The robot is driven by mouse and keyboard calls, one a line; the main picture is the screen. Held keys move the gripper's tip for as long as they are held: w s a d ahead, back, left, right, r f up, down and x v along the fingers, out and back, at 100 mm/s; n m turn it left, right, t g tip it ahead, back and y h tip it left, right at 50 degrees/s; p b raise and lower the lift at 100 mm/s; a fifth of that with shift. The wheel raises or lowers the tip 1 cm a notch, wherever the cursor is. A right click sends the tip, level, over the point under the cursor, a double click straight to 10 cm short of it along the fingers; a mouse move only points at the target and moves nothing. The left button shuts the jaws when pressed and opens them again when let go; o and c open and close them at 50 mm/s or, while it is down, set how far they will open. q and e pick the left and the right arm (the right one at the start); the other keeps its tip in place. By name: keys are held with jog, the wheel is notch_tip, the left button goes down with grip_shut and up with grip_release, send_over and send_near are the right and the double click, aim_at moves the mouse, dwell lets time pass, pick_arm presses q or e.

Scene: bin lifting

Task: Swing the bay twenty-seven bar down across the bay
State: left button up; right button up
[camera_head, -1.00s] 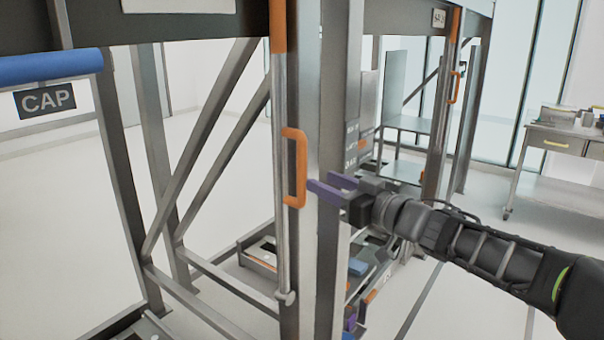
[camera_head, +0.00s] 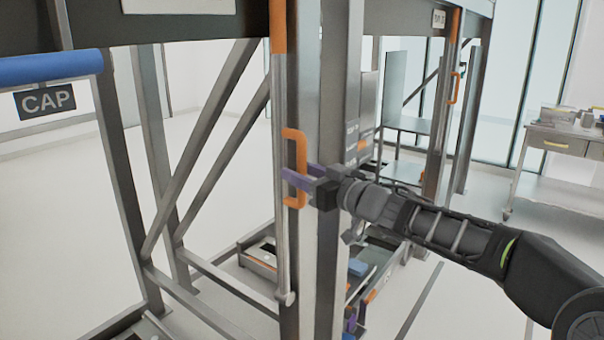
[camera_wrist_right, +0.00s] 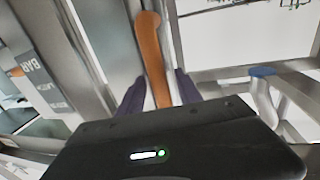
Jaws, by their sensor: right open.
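The bar (camera_head: 281,238) is a grey pole standing upright along the near rack post, with an orange upper end and an orange loop handle (camera_head: 301,146) partway down. My right gripper (camera_head: 298,176) has purple fingers and is at the handle's lower half. In the right wrist view the orange handle (camera_wrist_right: 154,62) runs up between the two purple fingers (camera_wrist_right: 158,95), which are open on either side of it. Whether they touch it I cannot tell. My left gripper is not in view.
A blue roller-like bar (camera_head: 48,68) and a CAP sign (camera_head: 45,101) are at the left. A similar orange-handled bar (camera_head: 443,110) stands on the farther post. A steel cart (camera_head: 556,145) is at the right. Blue and dark items lie low inside the rack.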

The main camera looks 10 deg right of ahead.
grip_shut()
dwell(1.3)
